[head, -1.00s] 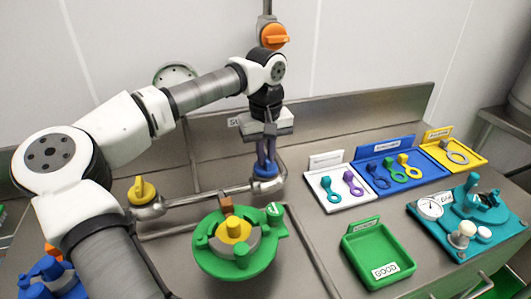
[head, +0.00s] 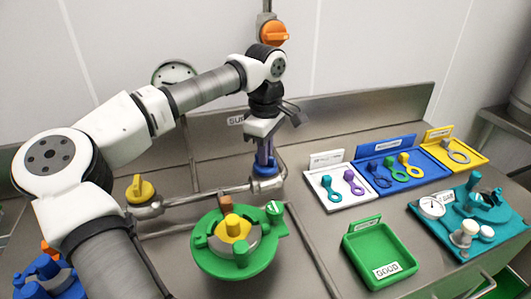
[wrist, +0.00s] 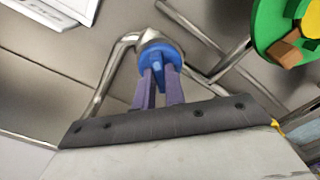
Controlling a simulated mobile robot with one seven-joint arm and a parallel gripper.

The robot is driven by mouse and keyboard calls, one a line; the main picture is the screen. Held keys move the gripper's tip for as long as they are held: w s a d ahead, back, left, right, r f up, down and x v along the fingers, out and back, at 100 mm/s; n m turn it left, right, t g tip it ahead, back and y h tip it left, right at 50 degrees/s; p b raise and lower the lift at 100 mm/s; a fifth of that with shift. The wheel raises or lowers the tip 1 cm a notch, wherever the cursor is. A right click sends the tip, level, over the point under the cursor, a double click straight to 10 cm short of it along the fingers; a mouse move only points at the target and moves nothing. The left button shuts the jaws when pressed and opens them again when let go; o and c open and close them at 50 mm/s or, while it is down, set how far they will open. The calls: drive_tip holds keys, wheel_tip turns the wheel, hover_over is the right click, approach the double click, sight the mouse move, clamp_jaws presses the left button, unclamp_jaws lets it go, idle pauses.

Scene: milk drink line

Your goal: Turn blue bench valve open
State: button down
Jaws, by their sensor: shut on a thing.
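The blue bench valve (head: 264,169) sits on the steel pipe at the back of the bench. In the wrist view its round blue body and raised handle (wrist: 158,58) show between two purple fingers. My gripper (head: 265,157) points down onto the valve, its fingers shut on the blue handle; it also shows in the wrist view (wrist: 158,78). The fingers hide part of the handle, so its exact angle is hard to tell.
A yellow valve (head: 140,189) stands on the same pipe to the left. A green round fixture (head: 265,254) is in front. White (head: 346,201), blue (head: 420,173) and yellow (head: 478,156) trays, a green tray (head: 358,266) and a teal gauge fixture (head: 515,240) are to the right.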

drive_tip(key=n, duration=0.4)
drive_tip(key=shift+n+b, duration=0.3)
drive_tip(key=shift+b, duration=0.05)
drive_tip(key=shift+n+b, duration=0.3)
drive_tip(key=shift+n, duration=1.7)
drive_tip(key=c, duration=1.5)
unclamp_jaws()
drive_tip(key=shift+o, duration=0.2)
drive_tip(key=shift+r, duration=0.1)
wheel_tip(320, 180, up, 14)
drive_tip(key=shift+f, duration=0.2)
